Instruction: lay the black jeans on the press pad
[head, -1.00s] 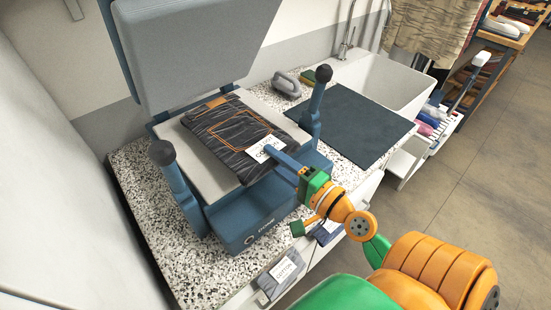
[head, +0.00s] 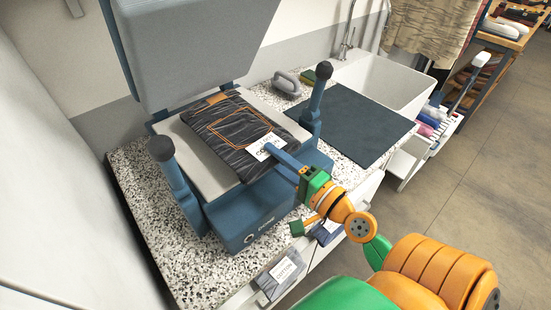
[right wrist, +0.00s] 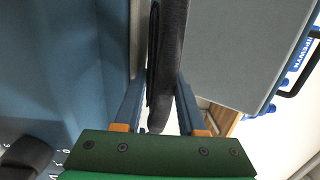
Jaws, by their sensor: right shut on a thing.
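The black jeans (head: 240,130) are folded into a flat bundle with orange stitching and a white tag. In the head view they lie over the pale grey press pad (head: 208,170), covering most of it. Whether their whole underside touches the pad cannot be told. My right gripper (head: 278,157) is shut on their near edge by the tag. In the right wrist view the jeans (right wrist: 166,70) show edge-on between the two blue fingers of my right gripper (right wrist: 160,108). My left gripper is not in view.
The press's grey upper plate (head: 190,40) stands raised behind the pad. Upright posts with dark knobs flank it at left (head: 172,172) and right (head: 316,98). A dark mat (head: 350,125) and a sink (head: 392,82) lie to the right on the speckled counter (head: 140,195).

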